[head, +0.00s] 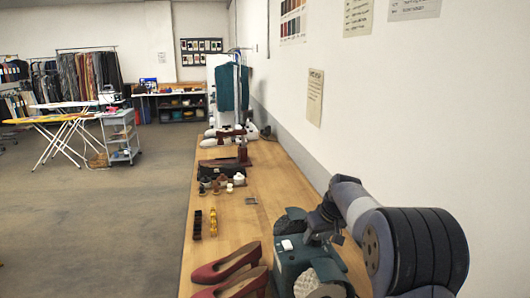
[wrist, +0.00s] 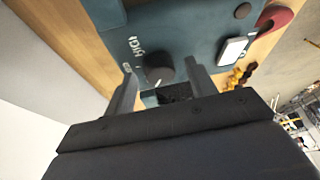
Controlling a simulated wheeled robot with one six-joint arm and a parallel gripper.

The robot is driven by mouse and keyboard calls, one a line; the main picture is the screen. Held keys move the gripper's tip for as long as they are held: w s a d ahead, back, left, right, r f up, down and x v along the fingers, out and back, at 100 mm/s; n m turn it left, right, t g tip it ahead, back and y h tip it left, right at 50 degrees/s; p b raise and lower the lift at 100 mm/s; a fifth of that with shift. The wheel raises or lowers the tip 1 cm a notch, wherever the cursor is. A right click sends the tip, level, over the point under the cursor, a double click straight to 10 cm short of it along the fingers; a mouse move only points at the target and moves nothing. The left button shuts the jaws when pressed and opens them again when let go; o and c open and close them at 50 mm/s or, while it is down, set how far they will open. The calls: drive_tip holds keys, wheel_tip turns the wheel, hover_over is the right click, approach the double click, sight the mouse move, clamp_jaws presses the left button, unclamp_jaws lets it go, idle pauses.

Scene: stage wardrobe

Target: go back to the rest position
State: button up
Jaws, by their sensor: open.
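My gripper (wrist: 159,72) is open, with its two dark fingers apart on either side of a dark round knob (wrist: 158,66) in the wrist view. I cannot tell whether the fingers touch the knob. The knob is on a teal machine (wrist: 190,32) with pale lettering beside it and a white switch (wrist: 234,50). In the head view my gripper (head: 322,238) is at the teal machine (head: 290,262), near the wall on the right. My arm hides part of the machine.
A wooden bench (head: 228,226) runs along the wall (head: 330,130). Red shoes (head: 228,264) lie left of the machine. Small dark blocks (head: 197,225), amber blocks (head: 213,222) and several shoe parts stand farther back.

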drive_tip(key=shift+a+m+h, duration=0.1)
drive_tip(key=shift+m+h, duration=0.3)
drive_tip(key=shift+m, duration=0.5)
drive_tip(key=shift+s+r+m, duration=0.1)
drive_tip(key=shift+r+m, duration=0.15)
drive_tip(key=shift+m, duration=0.05)
drive_tip(key=b+v, duration=0.1)
drive_tip(key=v, duration=0.9)
drive_tip(key=shift+s, duration=0.1)
